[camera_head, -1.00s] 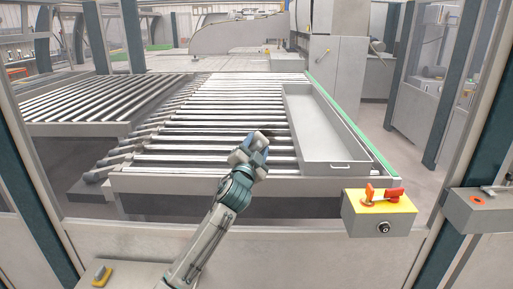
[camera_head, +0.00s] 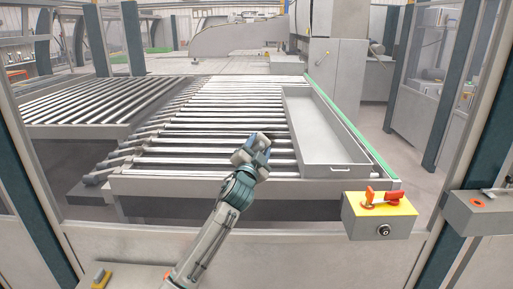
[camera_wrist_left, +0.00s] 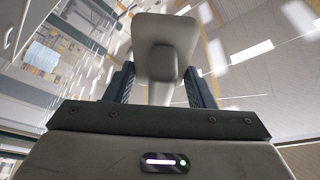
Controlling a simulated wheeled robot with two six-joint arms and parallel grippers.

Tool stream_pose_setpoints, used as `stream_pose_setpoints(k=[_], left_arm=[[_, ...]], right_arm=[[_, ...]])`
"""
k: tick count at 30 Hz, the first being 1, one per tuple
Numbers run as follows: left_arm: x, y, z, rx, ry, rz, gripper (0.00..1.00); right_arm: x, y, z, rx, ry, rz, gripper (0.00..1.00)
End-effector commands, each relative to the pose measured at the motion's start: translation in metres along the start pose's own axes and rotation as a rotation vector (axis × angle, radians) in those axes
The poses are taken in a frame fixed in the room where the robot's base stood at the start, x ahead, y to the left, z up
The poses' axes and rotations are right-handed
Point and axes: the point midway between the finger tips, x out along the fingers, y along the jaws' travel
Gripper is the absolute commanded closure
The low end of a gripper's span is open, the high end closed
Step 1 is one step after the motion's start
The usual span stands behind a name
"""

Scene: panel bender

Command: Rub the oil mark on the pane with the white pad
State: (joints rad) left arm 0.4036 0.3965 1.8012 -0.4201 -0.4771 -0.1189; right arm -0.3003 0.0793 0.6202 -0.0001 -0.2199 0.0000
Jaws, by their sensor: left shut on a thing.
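My left gripper (camera_head: 256,149) is raised in the middle of the head view, in front of the roller table. In the left wrist view the gripper (camera_wrist_left: 161,84) is shut on the knob of a pale pad (camera_wrist_left: 165,35), whose flat plate extends beyond the fingers. In the head view the pad is small and hard to tell from the gripper. The pane is see-through, and its surface is hard to see between the frame posts. I cannot clearly make out the oil mark; my gripper may cover it. I cannot tell whether the pad touches the pane. My right gripper is out of view.
The roller table (camera_head: 200,186) lies behind, with a grey tray (camera_head: 327,140) on it. A yellow-topped control box (camera_head: 380,215) with a red handle is at the lower right. A grey box (camera_head: 480,212) sits farther right. A small yellow object (camera_head: 101,278) lies at the lower left.

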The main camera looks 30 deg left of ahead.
Motion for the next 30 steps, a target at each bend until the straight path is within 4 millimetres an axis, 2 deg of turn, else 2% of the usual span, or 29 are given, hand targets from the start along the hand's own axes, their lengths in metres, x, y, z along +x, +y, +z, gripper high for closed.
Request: stream_pose_setpoints(k=[6,17,30], left_arm=[[0.005,0.013,-0.015,-0.003,0.001,-0.001,0.69],[0.008,0.023,-0.023,-0.001,0.001,0.0,0.69],[0.019,0.045,-0.043,0.0,0.001,-0.001,0.69]], right_arm=[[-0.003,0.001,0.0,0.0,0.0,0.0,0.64],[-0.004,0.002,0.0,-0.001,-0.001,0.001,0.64],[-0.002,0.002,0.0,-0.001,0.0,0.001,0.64]])
